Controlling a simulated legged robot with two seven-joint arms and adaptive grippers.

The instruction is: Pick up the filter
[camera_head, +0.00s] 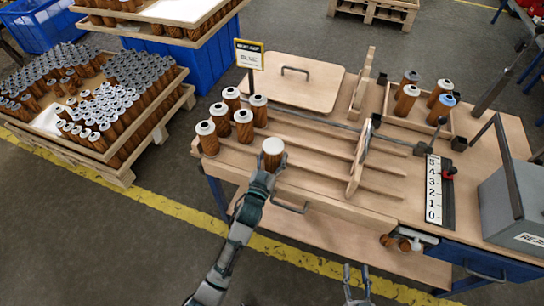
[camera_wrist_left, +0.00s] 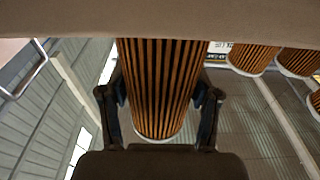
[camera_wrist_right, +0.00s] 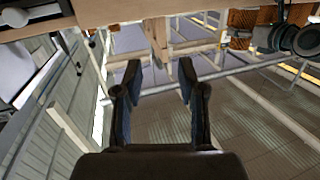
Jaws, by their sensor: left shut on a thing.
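A brown pleated filter with a white cap (camera_head: 272,150) is at the front left part of the wooden table. My left gripper (camera_head: 264,178) is shut on this filter. In the left wrist view the filter (camera_wrist_left: 160,85) sits between the two fingers, with a finger against each side. Several similar filters (camera_head: 220,118) stand upright at the table's left end, behind and left of the held one. My right gripper (camera_head: 357,280) is empty and open in front of the table; its parted fingers show in the right wrist view (camera_wrist_right: 155,85).
The wooden table (camera_head: 300,135) has low rails and an upright wooden piece. A tray (camera_head: 400,115) at the right holds several filters. A number scale (camera_head: 434,190) and a grey reject box (camera_head: 510,205) are at the right. Crates full of filters (camera_head: 95,105) stand left.

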